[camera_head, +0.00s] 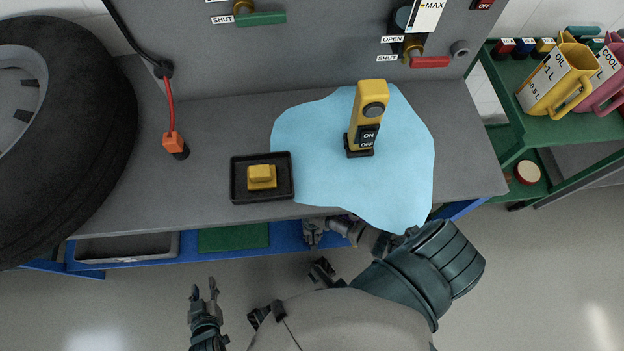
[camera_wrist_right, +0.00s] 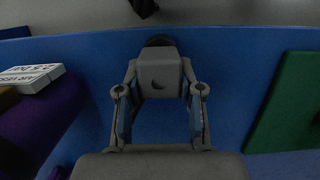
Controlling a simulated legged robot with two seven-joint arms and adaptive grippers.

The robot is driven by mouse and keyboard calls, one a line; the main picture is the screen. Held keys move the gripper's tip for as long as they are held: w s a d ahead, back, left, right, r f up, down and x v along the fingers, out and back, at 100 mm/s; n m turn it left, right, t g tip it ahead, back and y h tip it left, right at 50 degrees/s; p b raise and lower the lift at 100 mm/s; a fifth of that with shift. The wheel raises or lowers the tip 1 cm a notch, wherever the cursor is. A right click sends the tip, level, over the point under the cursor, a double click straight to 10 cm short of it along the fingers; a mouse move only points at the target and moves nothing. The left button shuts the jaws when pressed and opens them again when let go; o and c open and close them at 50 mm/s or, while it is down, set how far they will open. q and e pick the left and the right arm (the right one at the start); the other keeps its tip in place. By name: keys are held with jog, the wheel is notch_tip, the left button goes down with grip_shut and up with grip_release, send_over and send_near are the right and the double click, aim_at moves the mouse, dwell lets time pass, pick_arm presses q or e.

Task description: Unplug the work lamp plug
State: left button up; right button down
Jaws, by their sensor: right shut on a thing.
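An orange plug (camera_head: 173,142) on a red cable (camera_head: 170,100) sits at a dark piece on the grey bench top, left of centre. The cable runs up to a black lead at the back panel. A yellow work lamp (camera_head: 367,110) with an ON/OFF switch stands upright on a light blue cloth (camera_head: 305,135). My left gripper (camera_head: 205,290) is open and empty, in front of the bench and clear of the plug. My right gripper (camera_head: 313,238) is low at the bench's front edge; the right wrist view shows it (camera_wrist_right: 160,130) by a blue surface. What it grips is unclear.
A black tray (camera_head: 240,192) with a yellow block (camera_head: 262,176) lies between plug and cloth. A tyre (camera_head: 85,130) fills the left. Valves with green (camera_head: 262,18) and red (camera_head: 429,62) handles are at the back. A green shelf (camera_head: 560,128) with jugs stands right.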

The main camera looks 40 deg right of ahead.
jog(key=shift+f+b, duration=0.4)
jog(key=shift+f, duration=0.3)
jog(key=c, duration=0.7)
grip_release()
jog(key=shift+o, duration=0.2)
